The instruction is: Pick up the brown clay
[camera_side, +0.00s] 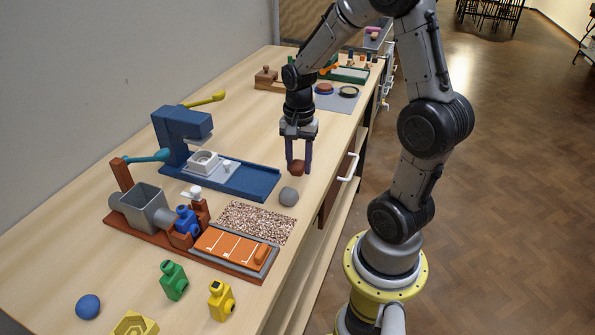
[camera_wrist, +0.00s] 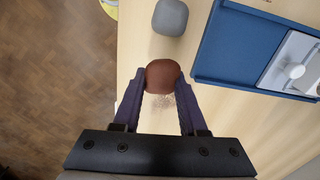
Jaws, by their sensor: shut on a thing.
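The brown clay (camera_side: 298,168) is a small reddish-brown lump near the table's right edge in the side view. My gripper (camera_side: 299,165) points down with its two purple fingers closed on either side of the clay. In the wrist view the brown clay (camera_wrist: 161,76) sits between the tips of my gripper (camera_wrist: 160,84), both fingers touching it. I cannot tell whether the clay is clear of the table. A grey ball of clay (camera_side: 288,196) lies just in front of it and also shows in the wrist view (camera_wrist: 170,17).
A blue press (camera_side: 230,180) stands left of my gripper. A brown machine with a grey hopper (camera_side: 145,207), a speckled mat (camera_side: 257,222) and an orange tray (camera_side: 235,250) lie nearer. Green (camera_side: 173,280) and yellow (camera_side: 221,300) pieces and a blue ball (camera_side: 88,306) are in front.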

